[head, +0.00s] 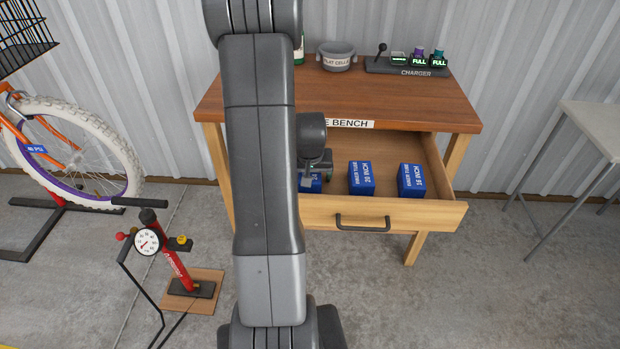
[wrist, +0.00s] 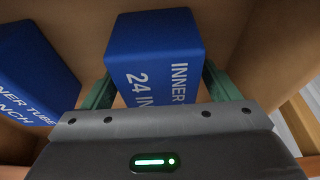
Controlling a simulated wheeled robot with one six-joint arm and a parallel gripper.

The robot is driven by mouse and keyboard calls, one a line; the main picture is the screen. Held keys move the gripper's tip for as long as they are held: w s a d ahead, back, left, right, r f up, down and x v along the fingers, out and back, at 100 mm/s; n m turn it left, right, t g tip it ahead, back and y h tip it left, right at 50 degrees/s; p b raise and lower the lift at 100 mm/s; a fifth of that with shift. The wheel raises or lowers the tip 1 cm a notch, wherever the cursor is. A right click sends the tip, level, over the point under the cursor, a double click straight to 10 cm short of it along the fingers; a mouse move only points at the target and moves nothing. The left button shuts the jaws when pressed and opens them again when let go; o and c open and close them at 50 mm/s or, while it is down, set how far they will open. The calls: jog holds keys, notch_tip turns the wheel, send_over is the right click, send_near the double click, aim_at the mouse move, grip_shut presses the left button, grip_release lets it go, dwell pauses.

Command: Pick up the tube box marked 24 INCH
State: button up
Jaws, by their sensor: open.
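The blue tube box marked 24 IN, the rest of its label cut off (wrist: 150,50), lies in the wrist view between the two green fingers of my gripper (wrist: 160,82). The fingers are open, one on each side of the box; I cannot tell whether they touch it. In the head view my gripper (head: 318,165) is low over the left end of the open drawer. It and my arm hide most of the leftmost blue box (head: 312,186) there.
The drawer (head: 430,217) also holds blue boxes marked 20 INCH (head: 362,180) and 16 INCH (head: 411,182). Another blue box (wrist: 35,65) is close beside in the wrist view. The bench top (head: 400,100) overhangs behind. A pump (head: 170,255) and bicycle wheel (head: 75,150) stand left.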

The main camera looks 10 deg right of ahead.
jog(key=shift+f+b, duration=0.25)
jog(key=shift+b, duration=0.05)
jog(key=shift+c, duration=0.2)
jog(key=c, duration=1.1)
